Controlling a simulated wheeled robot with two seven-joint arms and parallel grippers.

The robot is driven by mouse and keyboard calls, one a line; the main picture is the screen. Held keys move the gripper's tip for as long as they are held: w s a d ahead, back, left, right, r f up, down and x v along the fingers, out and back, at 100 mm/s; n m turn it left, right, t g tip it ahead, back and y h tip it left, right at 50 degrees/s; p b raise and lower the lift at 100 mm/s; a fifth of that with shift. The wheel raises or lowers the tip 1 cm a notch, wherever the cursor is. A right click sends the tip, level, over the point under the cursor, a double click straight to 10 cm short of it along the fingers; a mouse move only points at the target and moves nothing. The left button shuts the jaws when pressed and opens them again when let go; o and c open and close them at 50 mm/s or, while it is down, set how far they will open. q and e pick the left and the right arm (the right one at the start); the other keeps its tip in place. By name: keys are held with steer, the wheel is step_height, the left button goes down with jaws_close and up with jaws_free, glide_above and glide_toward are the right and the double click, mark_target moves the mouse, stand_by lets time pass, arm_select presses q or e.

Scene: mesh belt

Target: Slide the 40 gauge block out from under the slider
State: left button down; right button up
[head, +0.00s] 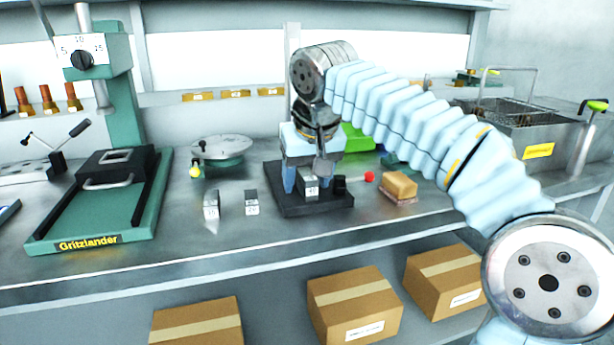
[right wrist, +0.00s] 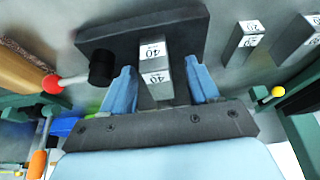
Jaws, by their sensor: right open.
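The 40 gauge block (head: 310,187), a small grey block marked 40, is on a black base plate (head: 280,205). It also shows in the right wrist view (right wrist: 155,70). My right gripper (right wrist: 161,88) is open, with one blue finger on each side of the block; I see a gap at the fingers. In the head view the right gripper (head: 309,178) comes down over the plate from above. A grey upright part (head: 322,166) above the block may be the slider; my gripper hides much of it. My left gripper is not in view.
Two other gauge blocks (head: 211,205) (head: 251,203) stand left of the plate. A red-balled lever (head: 369,177) and a wood-topped brush or block (head: 400,186) are on the right. A green press (head: 95,200) stands farther left. The bench front is clear.

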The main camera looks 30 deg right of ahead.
steer(key=v, duration=1.3)
steer(key=shift+s+r, duration=0.2)
steer(key=shift+r, duration=0.1)
